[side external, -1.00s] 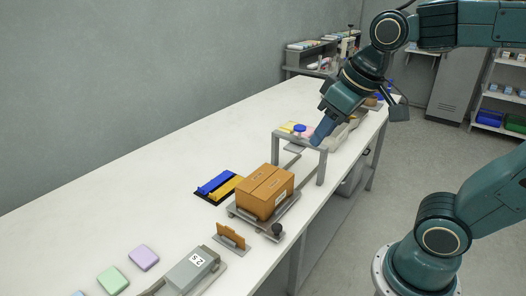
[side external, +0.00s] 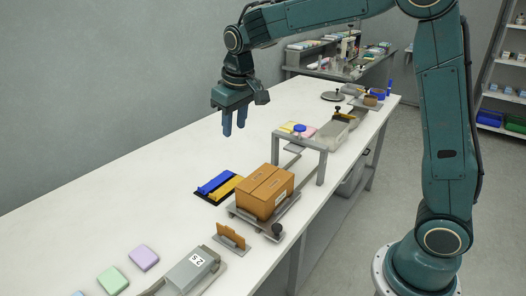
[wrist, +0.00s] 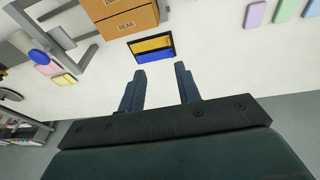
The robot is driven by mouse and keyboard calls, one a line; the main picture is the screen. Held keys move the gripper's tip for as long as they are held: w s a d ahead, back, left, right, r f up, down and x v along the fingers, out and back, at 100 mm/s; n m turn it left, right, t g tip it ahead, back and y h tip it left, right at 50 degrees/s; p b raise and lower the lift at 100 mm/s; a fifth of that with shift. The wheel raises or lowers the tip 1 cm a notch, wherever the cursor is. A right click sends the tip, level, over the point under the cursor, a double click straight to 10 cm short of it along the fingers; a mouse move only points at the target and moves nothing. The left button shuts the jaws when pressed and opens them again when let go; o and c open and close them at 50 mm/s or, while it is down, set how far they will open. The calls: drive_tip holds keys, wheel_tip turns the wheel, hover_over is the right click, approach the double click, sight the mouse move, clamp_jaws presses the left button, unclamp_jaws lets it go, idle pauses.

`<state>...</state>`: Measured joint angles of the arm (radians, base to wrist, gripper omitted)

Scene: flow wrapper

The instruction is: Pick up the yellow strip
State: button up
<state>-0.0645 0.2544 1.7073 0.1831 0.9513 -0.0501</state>
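A yellow strip (side external: 227,186) lies beside a blue strip (side external: 216,181) on a small black tray (side external: 203,195) on the white table, left of the cardboard box. In the wrist view the yellow strip (wrist: 151,45) is above the blue strip (wrist: 154,57), closer to the box. My gripper (side external: 234,132) points down, high above the table and behind the tray. In the wrist view my gripper (wrist: 160,72) shows two fingers spread apart with nothing between them.
A brown cardboard box (side external: 265,191) stands on a grey platform right next to the tray. A grey raised stand (side external: 300,142) holds yellow, blue and pink items. Green (side external: 113,279) and purple (side external: 143,257) blocks lie at the front. The table left of the tray is clear.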

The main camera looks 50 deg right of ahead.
drive_tip(key=w+a+f+g, duration=0.1)
drive_tip(key=w+f, duration=1)
drive_tip(key=f, duration=0.3)
drive_tip(key=shift+w+g+h, duration=0.3)
drive_tip(key=shift+w+h, duration=0.05)
drive_tip(key=shift+h, duration=0.05)
drive_tip(key=shift+f, duration=0.2)
hover_over(212, 197)
drive_tip(key=a, duration=0.1)
drive_tip(key=shift+s+a+f, duration=0.1)
drive_tip(key=shift+s+f, duration=0.1)
drive_tip(key=shift+f, duration=1.9)
drive_tip(key=shift+s+a+f, duration=0.1)
drive_tip(key=shift+s+f, duration=0.05)
drive_tip(key=shift+f, duration=1.9)
drive_tip(key=shift+w+d+f, duration=0.1)
drive_tip(key=shift+d+f, duration=0.1)
drive_tip(key=shift+f, duration=1.1)
drive_tip(key=shift+w+d+f, duration=0.1)
drive_tip(key=shift+d+f, duration=0.1)
drive_tip(key=shift+f, duration=1.05)
